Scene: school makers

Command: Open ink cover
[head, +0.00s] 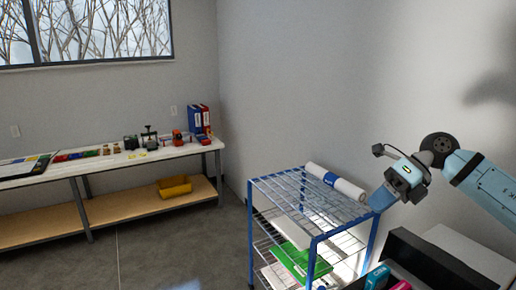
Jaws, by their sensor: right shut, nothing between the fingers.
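A black and white machine, seen only in part, stands at the lower right edge, with a dark panel (428,258) and a white top (470,252). A cyan block (377,278) and a magenta block (402,285), which look like ink cartridges, show in front of the dark panel. I cannot tell which part is the ink cover. My right gripper (381,200) is shut and empty. It shows above the machine and apart from it, over the right end of the blue rack in the picture. My left gripper is not in view.
A blue wire rack (311,238) holds a white roll (335,182) on top and a green item (300,258) lower down. A workbench (110,164) with tools and binders runs along the back wall. A yellow bin (174,187) sits on its lower shelf. The floor between is clear.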

